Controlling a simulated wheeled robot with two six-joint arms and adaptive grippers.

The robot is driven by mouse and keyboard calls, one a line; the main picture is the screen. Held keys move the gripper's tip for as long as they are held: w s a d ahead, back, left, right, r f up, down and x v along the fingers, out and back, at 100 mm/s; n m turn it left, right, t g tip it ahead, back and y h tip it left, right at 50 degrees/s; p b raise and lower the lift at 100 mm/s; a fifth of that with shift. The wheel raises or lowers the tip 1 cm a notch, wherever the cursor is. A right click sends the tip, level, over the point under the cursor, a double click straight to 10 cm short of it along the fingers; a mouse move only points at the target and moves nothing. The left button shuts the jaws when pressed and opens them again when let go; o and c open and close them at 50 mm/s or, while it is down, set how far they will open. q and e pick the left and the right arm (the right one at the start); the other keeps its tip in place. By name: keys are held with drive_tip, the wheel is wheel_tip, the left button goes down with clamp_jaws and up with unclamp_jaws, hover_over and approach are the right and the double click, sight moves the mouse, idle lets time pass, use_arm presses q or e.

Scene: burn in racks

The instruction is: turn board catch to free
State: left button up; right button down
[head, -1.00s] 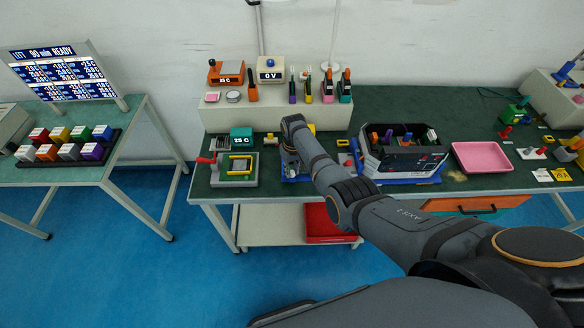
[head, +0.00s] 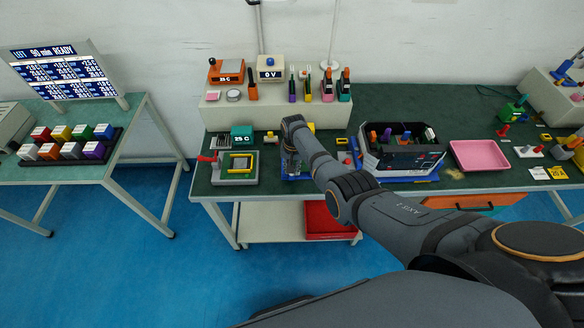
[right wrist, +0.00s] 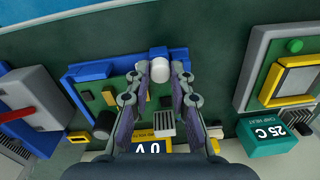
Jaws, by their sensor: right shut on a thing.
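A green circuit board (right wrist: 125,88) sits in a blue fixture (right wrist: 85,72) in the right wrist view. A white, rounded catch knob (right wrist: 160,68) is at the board's edge, beside a small blue block (right wrist: 158,52). My right gripper (right wrist: 160,76) is shut on this knob, with one finger on each side. The fingers cover part of the board, and I cannot tell which way the catch is turned. In the head view the blue fixture (head: 291,177) shows only partly behind my right arm, and the right gripper (head: 290,165) is mostly hidden. My left gripper is not in view.
A grey unit with a yellow frame (head: 236,168) stands left of the fixture, near a teal 25 C block (head: 242,135). An open chassis (head: 403,160) and a pink tray (head: 480,155) are to the right. A raised shelf (head: 275,118) stands behind.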

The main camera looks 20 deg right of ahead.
idle(0.3)
drive_tip(key=c, duration=1.2)
unclamp_jaws()
drive_tip(key=shift+o, duration=0.2)
drive_tip(key=shift+r, duration=0.15)
wheel_tip(320, 180, up, 12)
drive_tip(key=shift+d, duration=0.15)
